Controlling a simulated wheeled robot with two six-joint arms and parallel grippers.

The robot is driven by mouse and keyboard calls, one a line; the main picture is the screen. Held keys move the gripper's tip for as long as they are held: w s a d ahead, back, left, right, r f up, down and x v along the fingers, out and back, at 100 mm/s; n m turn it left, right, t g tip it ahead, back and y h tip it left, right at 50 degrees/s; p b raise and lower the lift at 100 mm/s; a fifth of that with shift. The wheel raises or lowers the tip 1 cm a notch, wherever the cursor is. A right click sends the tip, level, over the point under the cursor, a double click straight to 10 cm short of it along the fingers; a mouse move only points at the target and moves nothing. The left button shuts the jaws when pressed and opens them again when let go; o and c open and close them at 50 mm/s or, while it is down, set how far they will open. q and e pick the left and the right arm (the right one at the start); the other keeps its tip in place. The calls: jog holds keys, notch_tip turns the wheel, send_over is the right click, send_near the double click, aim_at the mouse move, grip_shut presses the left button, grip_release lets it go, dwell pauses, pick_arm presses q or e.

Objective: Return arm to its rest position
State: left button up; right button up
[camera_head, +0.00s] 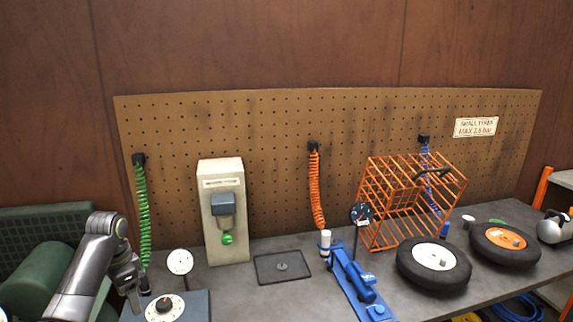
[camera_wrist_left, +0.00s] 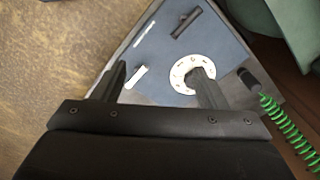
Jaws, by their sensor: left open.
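My left arm comes in from the left in the head view. My left gripper (camera_head: 140,290) hangs at the bench's left end, above or beside a blue-grey box (camera_head: 195,304) with a white dial (camera_head: 166,311). In the left wrist view the two dark fingers of the gripper (camera_wrist_left: 158,82) are apart with nothing held between them. The box (camera_wrist_left: 150,50) and its dial (camera_wrist_left: 181,67) lie beyond the fingers; the right finger overlaps the dial's knob. I cannot tell whether it touches. My right gripper is not in view.
A green coiled hose (camera_head: 142,215) hangs close behind the gripper. A round gauge (camera_head: 180,262) stands by the box. A beige dispenser (camera_head: 226,210), black plate (camera_head: 282,267), blue jack (camera_head: 357,285), orange cage (camera_head: 405,200) and two wheels (camera_head: 434,262) are along the bench.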

pick_arm(q)
jog(key=s+d+f+n+t, duration=0.1)
jog(key=s+d+f+n, duration=0.3)
jog(key=s+f, duration=1.25)
jog(key=s+d+r+n+t+y, duration=0.1)
jog(key=s+d+n, duration=0.1)
jog(key=s, duration=0.9)
jog(key=s+d+r+n+t+y, duration=0.1)
jog(key=s+d+r+n+t, duration=0.1)
jog(key=s, duration=0.9)
notch_tip(320, 180, down, 28)
jog(key=a+g+b, duration=0.2)
jog(key=b, duration=0.1)
jog(key=s+d+f+h+b, duration=0.1)
jog(key=s+f+b, duration=0.2)
jog(key=s+f, duration=1.2)
notch_tip(320, 180, down, 4)
jog(key=shift+s+d+f+n+g, duration=0.1)
jog(key=shift+s+d+n+g, duration=0.1)
jog(key=shift+s+n+g, duration=0.15)
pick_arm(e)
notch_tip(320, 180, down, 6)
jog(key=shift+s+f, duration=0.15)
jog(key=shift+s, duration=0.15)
